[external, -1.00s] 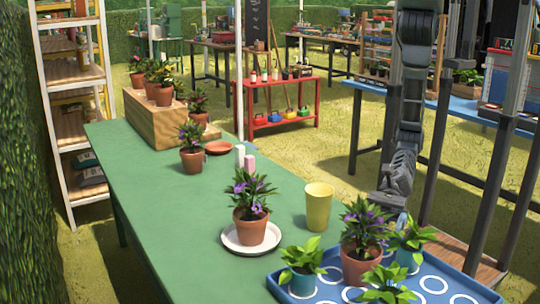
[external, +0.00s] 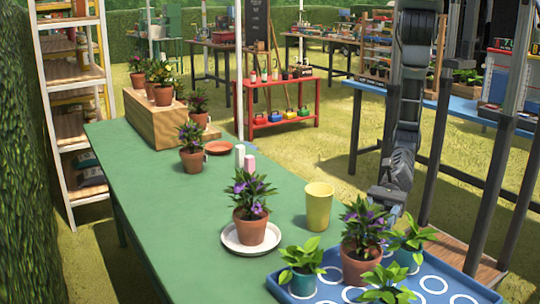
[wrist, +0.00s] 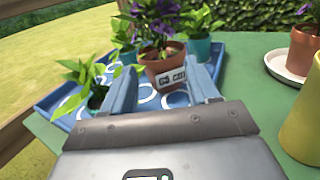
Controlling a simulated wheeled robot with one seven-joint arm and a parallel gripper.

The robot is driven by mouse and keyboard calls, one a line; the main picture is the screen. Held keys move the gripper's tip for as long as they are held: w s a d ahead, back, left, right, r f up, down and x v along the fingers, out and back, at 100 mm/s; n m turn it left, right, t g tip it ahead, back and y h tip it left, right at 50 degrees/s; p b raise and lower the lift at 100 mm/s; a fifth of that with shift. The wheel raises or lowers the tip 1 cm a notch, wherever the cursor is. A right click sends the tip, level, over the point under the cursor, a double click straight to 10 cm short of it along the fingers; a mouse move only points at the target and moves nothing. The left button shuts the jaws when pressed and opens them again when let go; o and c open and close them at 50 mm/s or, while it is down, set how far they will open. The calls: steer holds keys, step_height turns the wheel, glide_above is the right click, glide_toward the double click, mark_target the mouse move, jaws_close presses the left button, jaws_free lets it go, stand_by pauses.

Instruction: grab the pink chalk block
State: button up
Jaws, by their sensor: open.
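The pink chalk block (external: 250,163) stands upright on the green table (external: 150,190), close beside a white block (external: 240,156). It is not visible in the wrist view. My gripper (wrist: 163,75) is open in the wrist view, with its two blue-grey fingers apart and nothing held between them. In the external view my gripper (external: 387,198) is at the table's right side, behind the flower pots and well to the right of the chalk. Its fingertips are hidden there.
A yellow cup (external: 319,207) stands between my gripper and the chalk. A potted purple flower on a white saucer (external: 231,240) is nearer the camera. A blue tray (external: 440,284) holds several potted plants.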

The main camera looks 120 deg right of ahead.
step_height(320, 180, up, 10)
steer(key=f, duration=0.1)
steer(key=w+d+r+m+t+h, duration=0.1)
steer(key=w+d+r+t, duration=0.15)
steer(key=d, duration=0.75)
steer(key=w+d+r+m+t+h, duration=0.15)
steer(key=d+r, duration=0.25)
steer(key=d, duration=0.5)
steer(key=w+d+r+t+h, duration=0.1)
steer(key=w+d+r+t, duration=0.2)
steer(key=d, duration=0.7)
steer(key=s+d+f+m+g+h+p, duration=0.1)
steer(key=s+d+f+g+h, duration=0.25)
steer(key=d, duration=0.85)
steer(key=s+d+f+m+g+p, duration=0.15)
steer(key=s+d+f, duration=0.45)
steer(key=d, duration=0.6)
steer(key=b, duration=0.1)
glide_toward(246, 163)
steer(key=w, duration=0.2)
steer(key=shift+w+r+n, duration=0.15)
steer(key=shift+w+n, duration=0.15)
steer(key=shift+w, duration=0.2)
steer(key=shift+w+a+p, duration=0.15)
steer(key=shift+w+p, duration=0.2)
steer(key=shift+w, duration=1.5)
steer(key=shift+w+a+p, duration=0.15)
steer(key=shift+w+p, duration=0.15)
steer(key=shift+w, duration=1.6)
